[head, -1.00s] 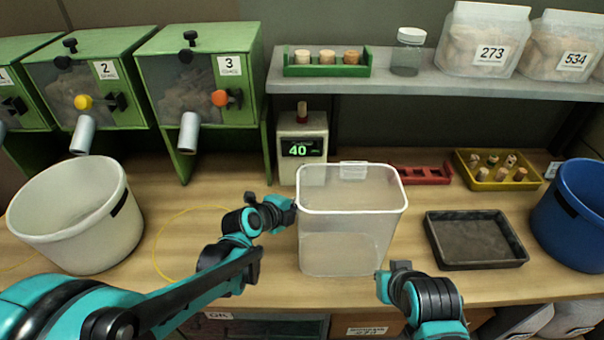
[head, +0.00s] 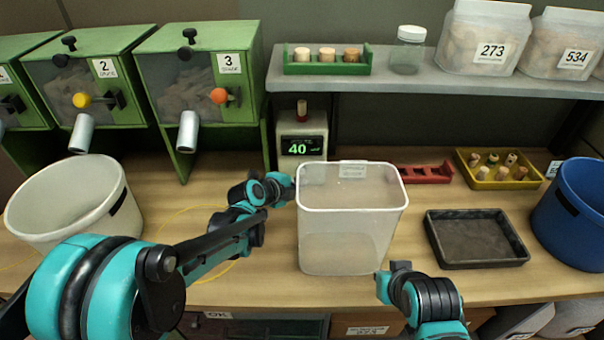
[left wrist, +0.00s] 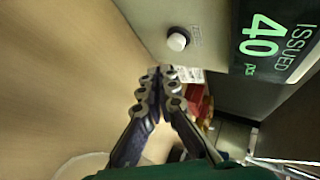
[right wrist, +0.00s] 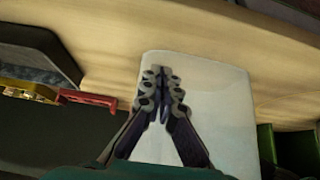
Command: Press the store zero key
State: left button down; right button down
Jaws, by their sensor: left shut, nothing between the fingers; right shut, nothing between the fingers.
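The counter box (head: 303,131) stands behind the clear bin, and its green display (head: 300,146) reads 40. In the left wrist view the display (left wrist: 266,45) reads "ISSUED 40 pcs". A round white key (left wrist: 177,41) sits beside it on the box's front, with a small unreadable label. The key is hidden in the head view. My left gripper (left wrist: 160,75) is shut and empty, close to the box front and apart from the key; in the head view it is left of the bin (head: 288,190). My right gripper (right wrist: 163,75) is shut and empty near the bin's front right.
The clear bin (head: 345,235) stands in front of the counter box, close to my left gripper. A white bucket (head: 65,215) is at left, a black tray (head: 475,240) and blue bucket (head: 575,225) at right. A red rack (head: 425,174) and yellow tray (head: 470,180) lie behind.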

pick_arm(q)
jog(key=shift+w, duration=0.75)
jog(key=shift+w, duration=0.15)
dwell(0.8)
jog(key=shift+w, duration=0.3)
jog(key=shift+w, duration=0.4)
dwell(0.7)
dwell(0.3)
jog(key=shift+s, duration=0.85)
jog(key=shift+s, duration=2.55)
